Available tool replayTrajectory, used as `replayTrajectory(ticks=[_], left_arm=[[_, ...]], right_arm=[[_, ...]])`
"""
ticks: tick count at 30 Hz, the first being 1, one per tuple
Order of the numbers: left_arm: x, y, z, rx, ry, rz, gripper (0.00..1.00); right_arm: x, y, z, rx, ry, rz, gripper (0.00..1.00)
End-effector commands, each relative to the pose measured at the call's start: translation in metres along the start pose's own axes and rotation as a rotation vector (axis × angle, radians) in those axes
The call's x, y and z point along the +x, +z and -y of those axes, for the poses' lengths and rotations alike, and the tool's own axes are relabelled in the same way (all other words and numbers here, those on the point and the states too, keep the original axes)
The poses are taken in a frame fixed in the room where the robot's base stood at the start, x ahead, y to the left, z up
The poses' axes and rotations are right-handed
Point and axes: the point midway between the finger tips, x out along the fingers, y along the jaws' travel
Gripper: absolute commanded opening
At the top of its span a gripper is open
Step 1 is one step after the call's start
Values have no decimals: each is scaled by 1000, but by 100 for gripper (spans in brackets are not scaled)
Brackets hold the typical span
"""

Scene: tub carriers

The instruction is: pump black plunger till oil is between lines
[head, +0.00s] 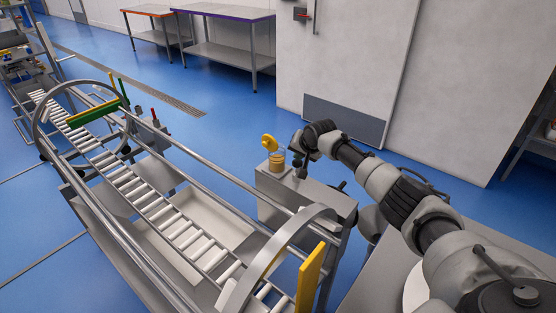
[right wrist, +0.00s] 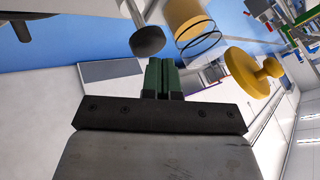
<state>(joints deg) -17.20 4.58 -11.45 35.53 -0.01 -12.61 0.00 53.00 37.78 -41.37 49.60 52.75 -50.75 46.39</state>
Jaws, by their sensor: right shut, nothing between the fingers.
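The black plunger (right wrist: 147,40) shows as a round dark knob just beyond my right fingertips in the right wrist view; I see a gap between them. Beside it is a clear cylinder (right wrist: 190,24) with amber oil and dark ring lines. The cylinder also stands on a grey box in the head view (head: 277,162). The exact oil level against the lines is hard to tell. A yellow knobbed part (right wrist: 250,70) is near the cylinder. My right gripper (right wrist: 160,68) is shut and empty, its green fingers together; in the head view it is small and dark (head: 297,150). My left gripper is out of view.
The grey box (head: 315,197) stands beside a roller conveyor (head: 170,215) with metal rails and a curved hoop. A yellow plate (head: 311,278) rises at the conveyor's near end. Steel tables (head: 225,12) stand at the back wall. Blue floor is clear behind the box.

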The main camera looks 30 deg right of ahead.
Motion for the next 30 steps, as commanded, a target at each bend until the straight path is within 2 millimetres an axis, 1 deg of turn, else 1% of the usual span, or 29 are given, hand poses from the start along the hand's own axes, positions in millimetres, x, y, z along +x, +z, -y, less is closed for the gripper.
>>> replayTrajectory(ticks=[5, 8, 24, 27, 30], left_arm=[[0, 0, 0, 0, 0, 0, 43], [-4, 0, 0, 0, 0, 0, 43], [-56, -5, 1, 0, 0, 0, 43], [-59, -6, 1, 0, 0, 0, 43], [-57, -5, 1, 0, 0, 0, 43]], right_arm=[[0, 0, 0, 0, -1, 0, 0], [-4, -2, 3, 0, -2, -1, 0], [-46, -25, 26, 1, -2, 0, 0], [-49, -26, 27, 1, -2, 0, 0], [-48, -26, 26, 0, -1, 0, 0]])
